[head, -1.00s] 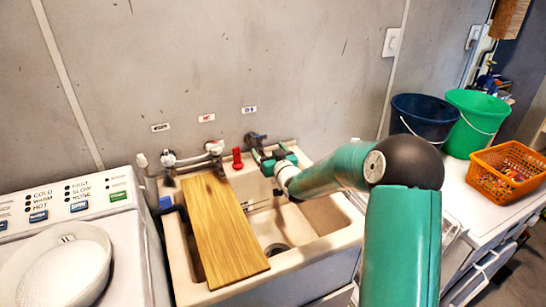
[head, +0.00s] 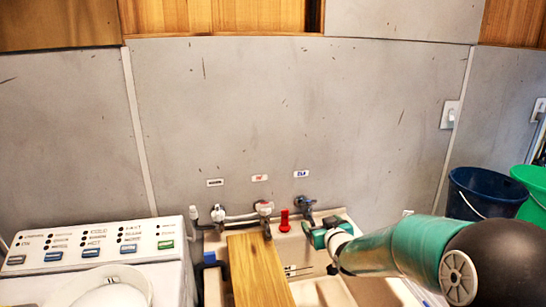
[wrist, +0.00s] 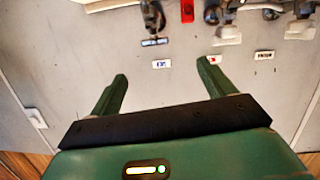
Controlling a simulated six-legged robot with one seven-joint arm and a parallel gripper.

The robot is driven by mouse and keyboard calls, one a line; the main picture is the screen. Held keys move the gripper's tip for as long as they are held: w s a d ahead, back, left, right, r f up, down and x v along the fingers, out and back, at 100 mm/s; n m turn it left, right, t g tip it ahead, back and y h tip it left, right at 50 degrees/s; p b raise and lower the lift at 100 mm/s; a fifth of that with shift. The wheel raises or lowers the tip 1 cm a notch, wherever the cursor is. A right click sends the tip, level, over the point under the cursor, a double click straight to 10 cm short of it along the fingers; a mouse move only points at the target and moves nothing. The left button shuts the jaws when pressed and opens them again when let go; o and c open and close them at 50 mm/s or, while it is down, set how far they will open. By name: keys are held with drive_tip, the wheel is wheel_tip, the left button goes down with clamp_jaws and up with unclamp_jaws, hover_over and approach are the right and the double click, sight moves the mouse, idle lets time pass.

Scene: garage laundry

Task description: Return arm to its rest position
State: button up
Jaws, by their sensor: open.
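My gripper (head: 318,236) is in front of the wall above the sink's back edge, just right of a red upright fitting (head: 285,220). In the wrist view, which is upside down, my gripper (wrist: 162,74) has its two green fingers wide apart with nothing between them. The wall and its small labels show beyond the fingertips. My green arm reaches in from the lower right of the head view.
Taps (head: 264,210) line the back of the sink (head: 345,288), and a wooden board (head: 256,272) lies across its left part. A washing machine (head: 95,243) stands left. A dark blue bucket (head: 484,195) and a green bucket (head: 536,194) stand right.

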drive_tip(key=s+r+m+g, duration=0.1)
drive_tip(key=s+r+g, duration=0.1)
drive_tip(key=s, duration=1.1)
drive_tip(key=s+r+m+g+h, duration=0.1)
drive_tip(key=s+g, duration=0.3)
drive_tip(key=s, duration=0.9)
drive_tip(key=s+a+r+g+h, duration=0.1)
drive_tip(key=s+r+g, duration=0.1)
drive_tip(key=s, duration=1.1)
drive_tip(key=shift+r+m+g, duration=0.3)
drive_tip(key=shift+m+g, duration=0.1)
drive_tip(key=shift+g, duration=0.3)
